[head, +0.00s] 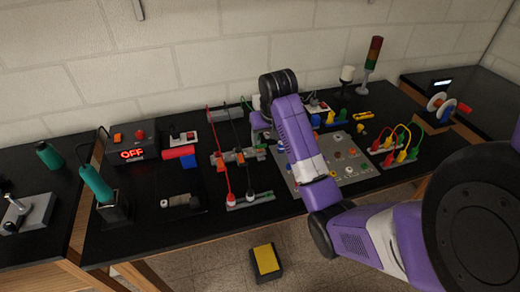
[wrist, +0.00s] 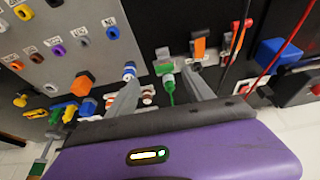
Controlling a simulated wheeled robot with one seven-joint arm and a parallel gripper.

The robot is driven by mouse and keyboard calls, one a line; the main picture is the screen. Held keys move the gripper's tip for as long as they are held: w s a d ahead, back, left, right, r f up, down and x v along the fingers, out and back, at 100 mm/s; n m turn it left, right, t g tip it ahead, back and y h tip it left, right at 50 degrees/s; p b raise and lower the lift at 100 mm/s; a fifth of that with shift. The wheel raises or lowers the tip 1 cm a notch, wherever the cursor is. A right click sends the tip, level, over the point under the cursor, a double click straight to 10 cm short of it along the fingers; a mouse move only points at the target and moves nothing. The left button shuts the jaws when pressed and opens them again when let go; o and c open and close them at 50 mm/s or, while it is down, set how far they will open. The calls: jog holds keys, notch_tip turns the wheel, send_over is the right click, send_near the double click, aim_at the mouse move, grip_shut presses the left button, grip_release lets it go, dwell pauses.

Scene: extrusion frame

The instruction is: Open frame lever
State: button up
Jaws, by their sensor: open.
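The extrusion frame (head: 238,157) is a low grey rail with small coloured levers, near the middle of the bench in the head view. In the wrist view, a green lever (wrist: 169,88) on a grey block lies between the fingers of my gripper (wrist: 160,78). An orange lever (wrist: 199,48) sits just right of the right fingertip, on the same row. The gripper is open, and I see no clear contact with either lever. I cannot tell which lever is the frame lever. In the head view my arm hides most of the gripper.
A grey panel (head: 347,176) with coloured knobs lies right of the frame. Red and black cords (head: 221,150) stretch across the frame. A red and blue part (head: 184,156) and an OFF display box (head: 132,150) stand left. A strip of black bench is bare at the front.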

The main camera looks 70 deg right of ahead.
aim_at(262, 147)
jog(key=shift+a+r, duration=0.1)
jog(key=shift+a, duration=0.5)
jog(key=shift+p+x, duration=0.6)
jog(key=shift+x, duration=3.2)
jog(key=shift+w, duration=0.1)
jog(key=c, duration=1.3)
jog(key=shift+a+t, duration=0.15)
jog(key=shift+t, duration=0.15)
jog(key=shift+a+f+t+h+b, duration=0.15)
jog(key=shift+f+t+h+b, duration=0.15)
jog(key=shift+t+h+b, duration=0.4)
jog(key=shift+r, duration=0.1)
